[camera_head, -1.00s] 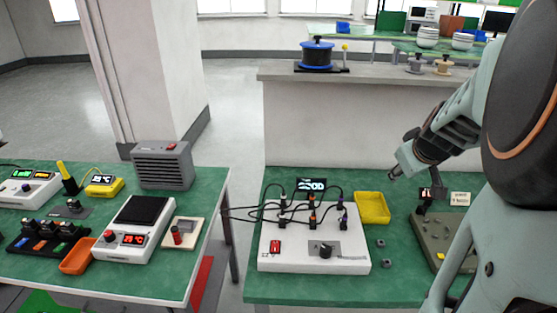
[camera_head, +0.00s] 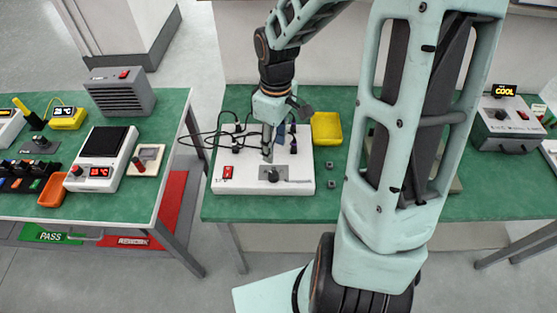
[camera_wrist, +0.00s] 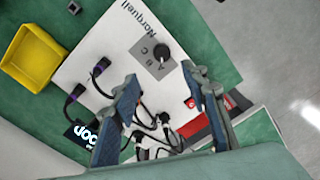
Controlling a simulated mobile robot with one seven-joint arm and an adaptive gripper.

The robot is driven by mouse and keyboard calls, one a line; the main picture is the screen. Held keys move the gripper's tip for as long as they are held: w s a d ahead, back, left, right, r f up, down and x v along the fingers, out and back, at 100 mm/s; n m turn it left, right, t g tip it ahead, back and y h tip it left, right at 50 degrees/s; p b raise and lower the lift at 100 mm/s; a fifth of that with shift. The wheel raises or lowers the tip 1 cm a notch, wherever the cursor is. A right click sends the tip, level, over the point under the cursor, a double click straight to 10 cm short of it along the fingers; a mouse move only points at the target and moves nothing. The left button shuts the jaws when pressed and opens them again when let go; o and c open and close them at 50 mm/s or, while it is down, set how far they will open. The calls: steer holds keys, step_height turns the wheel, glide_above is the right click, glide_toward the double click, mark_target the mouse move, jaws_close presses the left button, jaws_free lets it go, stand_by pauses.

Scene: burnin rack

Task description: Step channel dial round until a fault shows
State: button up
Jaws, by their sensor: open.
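The channel dial (camera_head: 272,174) is a black knob on a grey plate at the front of a white box (camera_head: 244,187) marked Norquell. In the wrist view the dial (camera_wrist: 162,53) has the letters A, B and C beside it; I cannot tell which one it points to. My gripper (camera_head: 268,152) is above the box, pointing down, just behind the dial. Its two fingers are apart and empty in the wrist view (camera_wrist: 158,78), with the dial just beyond their tips. A lit display (camera_wrist: 84,134) shows partly in the wrist view, its text cut off by a finger.
Several black cables (camera_head: 206,136) with plugs stand on the box behind the dial. A red switch (camera_head: 228,173) is left of the dial. A yellow tray (camera_head: 326,129) and two small grey knobs (camera_head: 330,174) lie to the right. The green table is clear in front.

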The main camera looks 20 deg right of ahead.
mark_target(273, 174)
steer(key=f, duration=0.7)
steer(key=f+b, duration=0.1)
steer(key=f, duration=0.2)
steer(key=shift+s+a+f, duration=0.3)
steer(key=shift+a+f, duration=0.05)
steer(key=shift+f, duration=0.05)
steer(key=shift+c, duration=0.6)
jaws_close()
